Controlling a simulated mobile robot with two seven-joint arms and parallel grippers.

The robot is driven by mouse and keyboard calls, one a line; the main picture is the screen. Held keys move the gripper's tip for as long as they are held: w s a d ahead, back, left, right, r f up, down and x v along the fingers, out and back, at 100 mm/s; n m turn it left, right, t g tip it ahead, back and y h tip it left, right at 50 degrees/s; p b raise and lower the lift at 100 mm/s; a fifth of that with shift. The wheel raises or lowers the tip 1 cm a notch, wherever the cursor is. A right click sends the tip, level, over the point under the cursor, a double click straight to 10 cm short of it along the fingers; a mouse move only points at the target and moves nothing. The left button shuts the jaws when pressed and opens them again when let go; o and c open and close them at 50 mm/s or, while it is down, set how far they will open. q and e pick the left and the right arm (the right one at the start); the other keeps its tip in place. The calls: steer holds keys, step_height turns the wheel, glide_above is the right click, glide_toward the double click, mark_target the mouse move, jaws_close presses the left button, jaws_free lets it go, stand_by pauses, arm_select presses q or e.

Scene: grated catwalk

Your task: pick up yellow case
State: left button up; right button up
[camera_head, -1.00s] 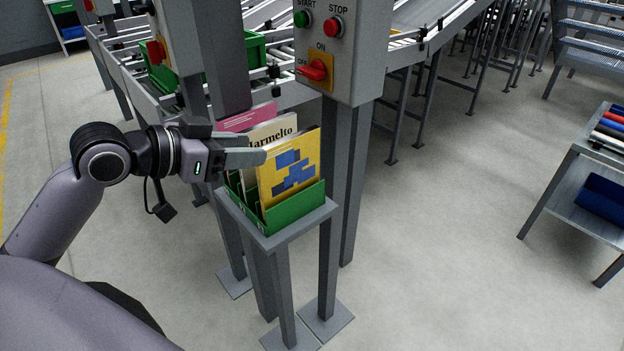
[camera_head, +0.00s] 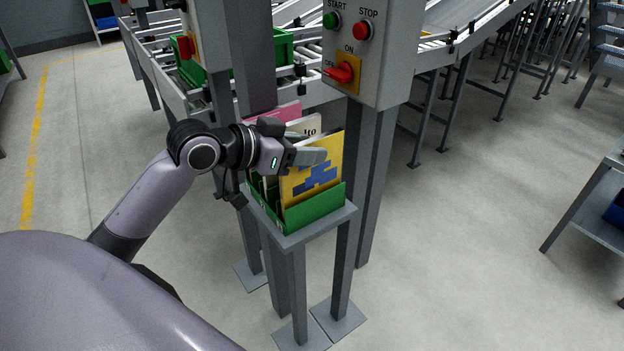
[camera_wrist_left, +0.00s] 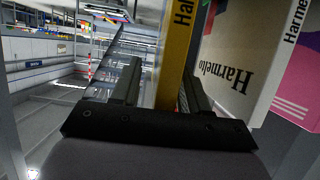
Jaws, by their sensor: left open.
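The yellow case (camera_head: 311,182) has blue blocks on its front. It stands upright at the front of a green bin (camera_head: 318,208) on a small grey stand. My left gripper (camera_head: 312,154) is open at the upper left part of the case. In the left wrist view, the yellow edge of the case (camera_wrist_left: 174,55) runs between the two fingers (camera_wrist_left: 162,92), with a finger to each side. Contact cannot be told. Behind it stand a white case marked "Harmelto" (camera_wrist_left: 232,62) and a pink case (camera_head: 277,113). My right gripper is not in view.
A grey control box (camera_head: 372,50) with buttons and a red switch stands on posts just behind the bin. A roller conveyor (camera_head: 160,65) carrying a green crate (camera_head: 273,50) lies behind. A grey shelf (camera_head: 597,215) is at the right. The floor between is clear.

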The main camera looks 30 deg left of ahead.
arm_select(q)
steer(key=shift+c, duration=0.3)
jaws_close()
steer(key=shift+r, duration=0.1)
